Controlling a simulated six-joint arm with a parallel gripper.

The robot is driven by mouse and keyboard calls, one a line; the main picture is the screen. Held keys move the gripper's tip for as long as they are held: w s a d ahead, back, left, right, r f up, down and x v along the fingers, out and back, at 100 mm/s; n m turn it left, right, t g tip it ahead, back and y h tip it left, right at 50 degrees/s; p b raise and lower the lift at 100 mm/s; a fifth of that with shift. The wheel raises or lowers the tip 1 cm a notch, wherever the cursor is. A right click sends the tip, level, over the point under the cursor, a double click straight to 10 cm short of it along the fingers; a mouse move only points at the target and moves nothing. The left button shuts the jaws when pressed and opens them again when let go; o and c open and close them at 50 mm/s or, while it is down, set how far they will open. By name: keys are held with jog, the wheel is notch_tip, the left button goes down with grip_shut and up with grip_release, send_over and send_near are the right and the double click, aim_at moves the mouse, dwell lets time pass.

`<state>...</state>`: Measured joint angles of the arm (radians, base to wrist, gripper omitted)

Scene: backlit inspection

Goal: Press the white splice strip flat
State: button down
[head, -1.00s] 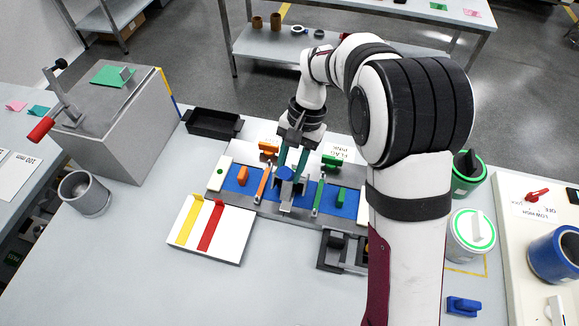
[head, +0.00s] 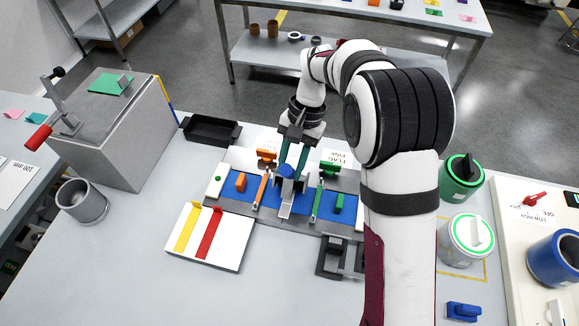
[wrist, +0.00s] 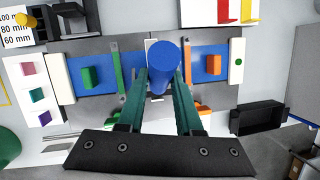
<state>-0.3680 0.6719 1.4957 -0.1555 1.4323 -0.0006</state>
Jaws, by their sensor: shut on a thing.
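My gripper (head: 291,168) is shut on a blue upright cylinder (head: 287,171), with one green finger on each side. In the wrist view the cylinder (wrist: 164,62) is between the fingertips. It stands over the middle of the splicing fixture, between the orange bar (head: 260,190) and the green bar (head: 317,203). A pale strip (head: 285,208) shows in front of the cylinder; in the wrist view a pale piece (wrist: 151,48) shows beside it. I take this as the white splice strip, partly hidden by the cylinder. I cannot tell whether it lies flat or whether the cylinder touches it.
Blue film (head: 216,190) lies on both sides of the middle, with an orange block (head: 240,182) and a green block (head: 339,203). A white board with yellow and red strips (head: 236,255) is in front. A black tray (head: 210,130) stands behind left.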

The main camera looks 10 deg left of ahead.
aim_at(285, 164)
jog(key=shift+w, duration=0.1)
jog(key=shift+s+r, duration=0.35)
jog(key=shift+r, duration=1)
jog(key=shift+s+r, duration=0.3)
jog(key=shift+r, duration=1.1)
jog(key=shift+s+r, duration=0.35)
jog(key=shift+r, duration=1)
jog(key=d+r, duration=0.3)
jog(key=d, duration=0.7)
jog(key=d+r+n, duration=0.1)
jog(key=d+r, duration=0.3)
jog(key=d, duration=0.5)
jog(key=shift+d+r+n+h, duration=0.3)
jog(key=shift+d, duration=0.1)
jog(key=shift+a, duration=0.1)
